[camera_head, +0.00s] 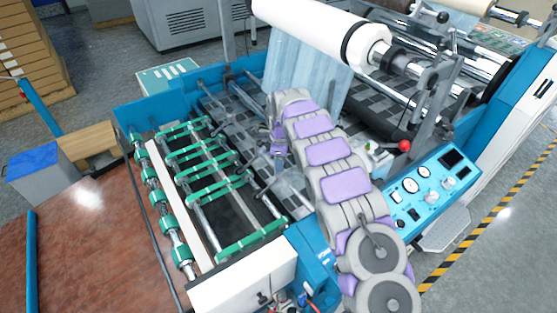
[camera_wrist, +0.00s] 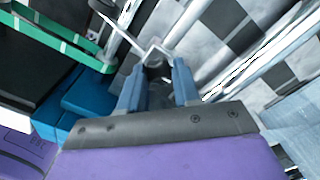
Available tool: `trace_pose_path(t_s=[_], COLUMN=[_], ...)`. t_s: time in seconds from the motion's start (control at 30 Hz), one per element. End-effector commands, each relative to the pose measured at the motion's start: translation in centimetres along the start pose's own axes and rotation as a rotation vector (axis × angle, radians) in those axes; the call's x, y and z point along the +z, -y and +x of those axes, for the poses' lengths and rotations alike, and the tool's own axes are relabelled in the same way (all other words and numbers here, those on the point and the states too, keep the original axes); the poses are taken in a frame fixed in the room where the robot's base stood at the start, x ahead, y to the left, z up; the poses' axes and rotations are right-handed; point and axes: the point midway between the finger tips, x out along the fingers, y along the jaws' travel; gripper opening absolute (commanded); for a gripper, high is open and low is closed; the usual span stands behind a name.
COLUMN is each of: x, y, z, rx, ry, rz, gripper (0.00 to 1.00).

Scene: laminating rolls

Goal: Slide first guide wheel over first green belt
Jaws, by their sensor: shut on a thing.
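Several green belts (camera_head: 216,186) run across the rollers in the left half of the machine in the head view. One green belt (camera_wrist: 62,34) shows at the upper left of the wrist view. My gripper (camera_wrist: 156,78) is shut on a small dark piece (camera_wrist: 157,64), which looks like part of the guide wheel with thin metal rods. In the head view my gripper (camera_head: 279,151) is small, to the right of the belts and apart from them. The guide wheel's shape is mostly hidden by the fingers. I cannot tell which belt is the first.
Metal bars (camera_wrist: 262,58) cross the wrist view on the right. In the head view a large white roll (camera_head: 310,27) with hanging film (camera_head: 300,75) is behind the arm. A blue control panel (camera_head: 430,185) is at right. A brown table (camera_head: 80,235) is at left.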

Motion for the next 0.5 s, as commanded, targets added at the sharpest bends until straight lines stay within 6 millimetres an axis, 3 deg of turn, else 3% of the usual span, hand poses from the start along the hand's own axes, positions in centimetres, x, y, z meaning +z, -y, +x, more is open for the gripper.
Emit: trace_pose_path(t_s=[0.5], x=[-3.4], y=[-3.2], z=[0.1], rx=[0.006], ry=[-0.006], rz=[0.004], gripper=[0.00])
